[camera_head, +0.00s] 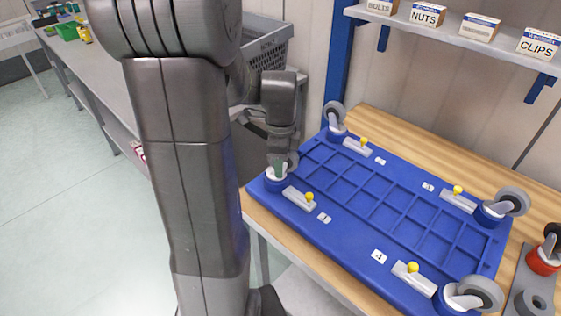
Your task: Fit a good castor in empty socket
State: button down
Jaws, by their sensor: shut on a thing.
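A blue base plate (352,222) lies upside up on the wooden bench, with a corner socket at each corner. My gripper (278,160) is at its left corner, shut on a castor (277,172) that sits at or just over the blue socket (273,184); whether it is fully seated I cannot tell. The castor's wheel is mostly hidden by the gripper. Grey-wheeled castors stand at the other corners: far (335,117), right (513,200) and near right (478,293). Silver latches with yellow knobs, such as this one (300,199), lie beside the corners.
A grey tray (520,285) at the right edge holds a red-based castor (545,255) and a loose wheel (536,303). A shelf (480,45) with labelled boxes hangs above the bench. A grey crate (262,50) stands behind my arm. The wooden bench (420,140) is bare behind the plate.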

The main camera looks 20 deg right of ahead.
jog(key=shift+f, duration=0.2)
dwell(0.5)
jog(key=c, duration=0.9)
grip_release()
jog(key=shift+r, duration=0.1)
notch_tip(320, 180, up, 14)
jog(key=shift+f, duration=0.2)
notch_tip(320, 180, down, 14)
jog(key=shift+r, duration=0.2)
dwell(0.4)
